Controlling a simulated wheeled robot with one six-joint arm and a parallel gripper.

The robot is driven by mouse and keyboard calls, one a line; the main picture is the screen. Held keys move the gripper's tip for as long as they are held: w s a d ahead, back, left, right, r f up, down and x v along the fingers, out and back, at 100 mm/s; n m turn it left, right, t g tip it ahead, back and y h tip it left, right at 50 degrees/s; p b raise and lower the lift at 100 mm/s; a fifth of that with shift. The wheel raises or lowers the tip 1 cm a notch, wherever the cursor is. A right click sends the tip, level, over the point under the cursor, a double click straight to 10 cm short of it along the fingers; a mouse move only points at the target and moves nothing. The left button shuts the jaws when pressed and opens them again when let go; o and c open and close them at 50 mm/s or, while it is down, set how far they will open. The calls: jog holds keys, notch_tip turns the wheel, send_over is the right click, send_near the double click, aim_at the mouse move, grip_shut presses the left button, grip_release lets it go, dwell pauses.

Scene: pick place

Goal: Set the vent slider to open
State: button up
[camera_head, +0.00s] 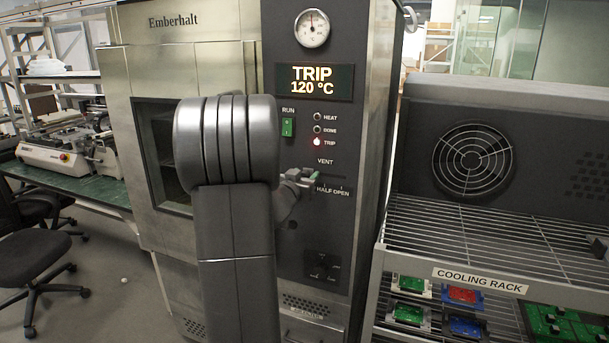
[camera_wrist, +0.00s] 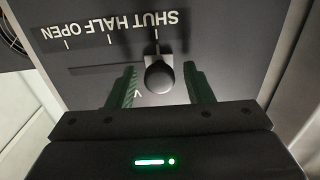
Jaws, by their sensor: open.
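The vent slider's round dark knob (camera_wrist: 159,78) stands at the SHUT mark in the wrist view, where the panel lettering appears upside down. Its slot (camera_wrist: 95,70) runs left past the HALF and OPEN marks. My gripper (camera_wrist: 160,72) is open, with one green-padded finger on each side of the knob. In the head view my gripper (camera_head: 300,177) is at the oven panel below the VENT label (camera_head: 325,162). There it hides the knob and the SHUT lettering, while HALF OPEN shows.
The oven (camera_head: 140,60) displays TRIP 120 °C (camera_head: 314,82), and its TRIP lamp (camera_head: 317,142) is lit red. A green RUN switch (camera_head: 288,127) sits above the vent. A cooling rack (camera_head: 440,250) with several boards stands at right. My arm covers part of the oven front.

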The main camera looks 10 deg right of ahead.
aim_at(343, 176)
jog(key=shift+w+d, duration=0.15)
jog(key=shift+w, duration=0.05)
grip_shut()
jog(key=s+d+b, duration=0.1)
jog(key=s+d, duration=0.1)
jog(key=s+d+b, duration=0.1)
jog(key=s+d, duration=0.1)
jog(key=d, duration=0.1)
jog(key=s+d+b, duration=0.1)
jog(key=d+b, duration=0.1)
jog(key=d, duration=0.1)
jog(key=shift+s+d, duration=0.25)
jog(key=shift+s, duration=0.15)
